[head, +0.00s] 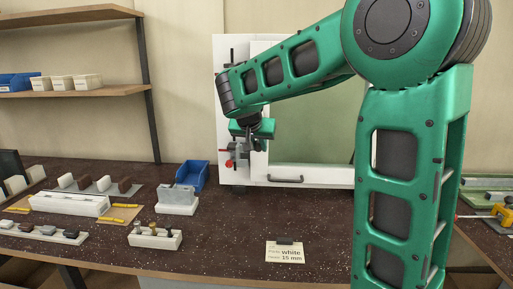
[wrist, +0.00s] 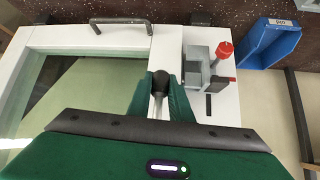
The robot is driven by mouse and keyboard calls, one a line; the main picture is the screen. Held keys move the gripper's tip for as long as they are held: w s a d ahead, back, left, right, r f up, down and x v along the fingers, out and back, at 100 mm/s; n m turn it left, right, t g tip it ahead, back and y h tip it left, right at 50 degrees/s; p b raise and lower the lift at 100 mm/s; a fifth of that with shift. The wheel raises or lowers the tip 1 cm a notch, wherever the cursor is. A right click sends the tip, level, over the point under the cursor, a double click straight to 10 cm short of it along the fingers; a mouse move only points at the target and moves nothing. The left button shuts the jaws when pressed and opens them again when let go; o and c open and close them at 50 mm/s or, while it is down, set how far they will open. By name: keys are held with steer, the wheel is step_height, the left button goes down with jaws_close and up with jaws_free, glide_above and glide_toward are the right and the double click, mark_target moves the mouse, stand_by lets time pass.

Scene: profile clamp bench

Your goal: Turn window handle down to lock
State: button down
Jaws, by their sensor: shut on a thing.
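The white window frame (head: 305,176) with a greenish pane (head: 310,125) stands upright at the back of the bench. My gripper (head: 252,128) is at the frame's left side. In the wrist view my gripper (wrist: 162,95) is shut on a metal lever with a black knob (wrist: 162,79), which I take for the window handle. The lever's pivot is hidden behind my gripper. A grey metal fitting with a red knob (wrist: 225,49) sits beside it on the white frame; it also shows in the head view (head: 231,163) just below my gripper.
A dark pull bar (head: 286,179) is on the frame's lower rail. A blue bin (head: 193,174) and a grey-white block (head: 177,199) stand left of the frame. A card (head: 285,251) reading "white 15 mm" lies at the front. Racks of small parts fill the left; the middle bench is clear.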

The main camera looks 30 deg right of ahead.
steer(key=shift+a+f, duration=0.3)
steer(key=shift+f, duration=0.05)
steer(key=c, duration=1.6)
jaws_free()
steer(key=shift+w, duration=0.1)
steer(key=shift+d+r, duration=0.1)
steer(key=shift+r, duration=0.05)
steer(key=shift+s+r, duration=0.2)
steer(key=shift+r, duration=0.15)
steer(key=v, duration=1)
steer(key=shift+f, duration=0.1)
steer(key=s+d+f+g+y, duration=0.2)
steer(key=s+d+f+g, duration=0.1)
steer(key=s+d+f, duration=0.5)
steer(key=s+a+f+g+y, duration=0.1)
steer(key=s+f, duration=0.3)
steer(key=s, duration=0.4)
steer(key=s+a+f+n+g+y, duration=0.1)
steer(key=s+f, duration=0.3)
steer(key=s, duration=0.5)
steer(key=s+a+f+n+g+y, duration=0.1)
steer(key=s+f+y, duration=0.1)
steer(key=s+f, duration=0.3)
steer(key=shift+s+a+g, duration=0.15)
steer(key=shift+s, duration=0.95)
steer(key=shift+s+a+g, duration=0.15)
steer(key=shift+s, duration=0.95)
